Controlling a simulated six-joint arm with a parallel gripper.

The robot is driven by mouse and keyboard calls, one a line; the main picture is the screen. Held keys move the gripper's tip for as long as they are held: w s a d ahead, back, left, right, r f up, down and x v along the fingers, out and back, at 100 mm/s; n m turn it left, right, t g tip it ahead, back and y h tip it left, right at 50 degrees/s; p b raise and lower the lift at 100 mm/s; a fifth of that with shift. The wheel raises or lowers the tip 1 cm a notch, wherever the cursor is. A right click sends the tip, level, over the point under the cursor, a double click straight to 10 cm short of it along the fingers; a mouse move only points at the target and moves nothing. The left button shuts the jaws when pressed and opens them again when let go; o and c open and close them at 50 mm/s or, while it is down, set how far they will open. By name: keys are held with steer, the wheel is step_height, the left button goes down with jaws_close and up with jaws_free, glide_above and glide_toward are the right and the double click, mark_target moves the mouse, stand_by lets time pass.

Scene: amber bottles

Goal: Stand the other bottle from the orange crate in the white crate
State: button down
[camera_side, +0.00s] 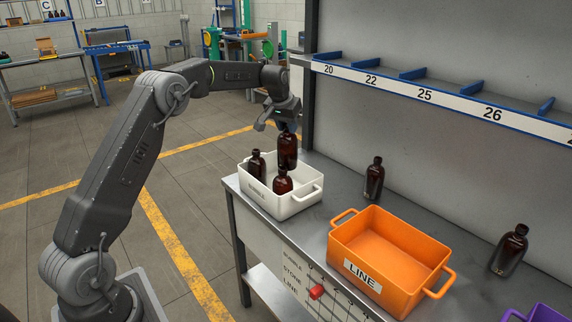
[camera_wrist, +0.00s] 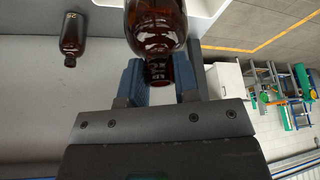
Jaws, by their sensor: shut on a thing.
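My gripper (camera_side: 284,122) is shut on the neck of a dark amber bottle (camera_side: 287,152), held upright over the back part of the white crate (camera_side: 300,203). I cannot tell whether its base touches the crate floor. In the wrist view the held bottle (camera_wrist: 157,22) sits between the two fingers of my gripper (camera_wrist: 158,80). Two more amber bottles stand in the white crate, one at the left (camera_side: 256,165) and one in front (camera_side: 282,183), which overlaps the held bottle's lower part. The orange crate (camera_side: 385,245) shows an empty inside.
One amber bottle (camera_side: 374,180) stands on the grey bench (camera_side: 335,185) behind the orange crate. Another (camera_side: 509,252) stands to its right. A purple crate (camera_side: 541,312) is cut off at the lower right. A numbered blue-and-white shelf (camera_side: 425,95) runs above the bench.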

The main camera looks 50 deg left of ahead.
mark_target(287, 158)
step_height(287, 158, down, 11)
steer(key=shift+f, duration=0.1)
stand_by(0.3)
steer(key=shift+f, duration=0.2)
steer(key=c, duration=0.9)
jaws_free()
steer(key=shift+o, duration=0.2)
